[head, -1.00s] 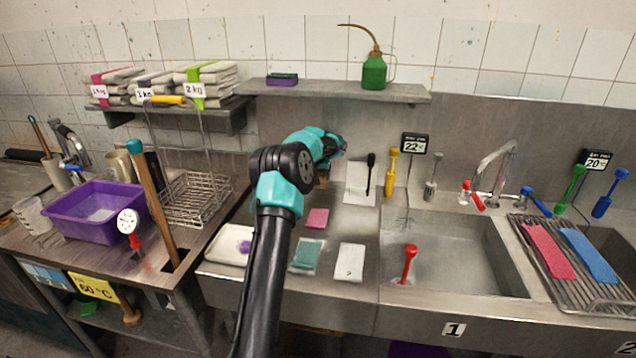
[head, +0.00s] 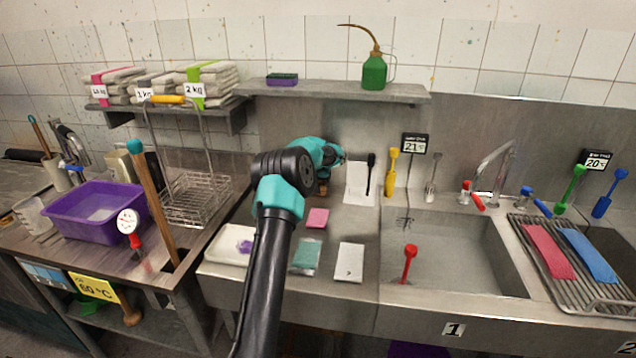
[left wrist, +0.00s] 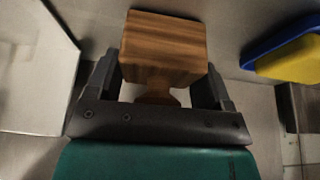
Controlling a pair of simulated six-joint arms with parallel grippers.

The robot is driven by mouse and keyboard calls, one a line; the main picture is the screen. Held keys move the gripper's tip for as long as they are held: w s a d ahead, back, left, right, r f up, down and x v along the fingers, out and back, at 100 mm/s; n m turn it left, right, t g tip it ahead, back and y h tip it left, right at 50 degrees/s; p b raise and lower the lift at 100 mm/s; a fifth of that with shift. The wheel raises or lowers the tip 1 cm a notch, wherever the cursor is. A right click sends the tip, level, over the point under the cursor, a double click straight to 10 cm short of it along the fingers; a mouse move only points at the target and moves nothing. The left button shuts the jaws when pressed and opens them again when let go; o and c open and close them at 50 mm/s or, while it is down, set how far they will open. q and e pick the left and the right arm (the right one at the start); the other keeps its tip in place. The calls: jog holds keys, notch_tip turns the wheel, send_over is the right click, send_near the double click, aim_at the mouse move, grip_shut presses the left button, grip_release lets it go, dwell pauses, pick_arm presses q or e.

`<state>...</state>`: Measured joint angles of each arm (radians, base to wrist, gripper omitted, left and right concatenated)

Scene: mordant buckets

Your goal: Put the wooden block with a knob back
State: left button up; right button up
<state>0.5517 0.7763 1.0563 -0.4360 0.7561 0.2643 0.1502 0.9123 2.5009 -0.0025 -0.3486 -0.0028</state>
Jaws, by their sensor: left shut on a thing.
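The wooden block with a knob (left wrist: 165,45) fills the top middle of the left wrist view. It is brown with a dark grain, and its narrower knob points toward my gripper. My left gripper (left wrist: 158,90) is shut on it, with one finger on each side of the knob. In the head view my left gripper (head: 325,172) is at the back of the steel counter, left of a white sheet. A small brown part of the block (head: 322,188) shows below it. I cannot tell whether the block touches the counter. My right gripper is not in view.
A white sheet (head: 356,184) with a black tool, a pink cloth (head: 317,218), a teal packet (head: 305,255) and a white card (head: 349,262) lie on the counter. A sink (head: 455,255) is to the right. A wire basket (head: 195,205) is to the left.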

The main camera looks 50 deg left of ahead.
pick_arm(q)
jog(key=shift+f, duration=0.1)
jog(key=o, duration=1)
jog(key=v, duration=1.2)
jog(key=shift+r, duration=0.2)
jog(key=shift+w, duration=0.15)
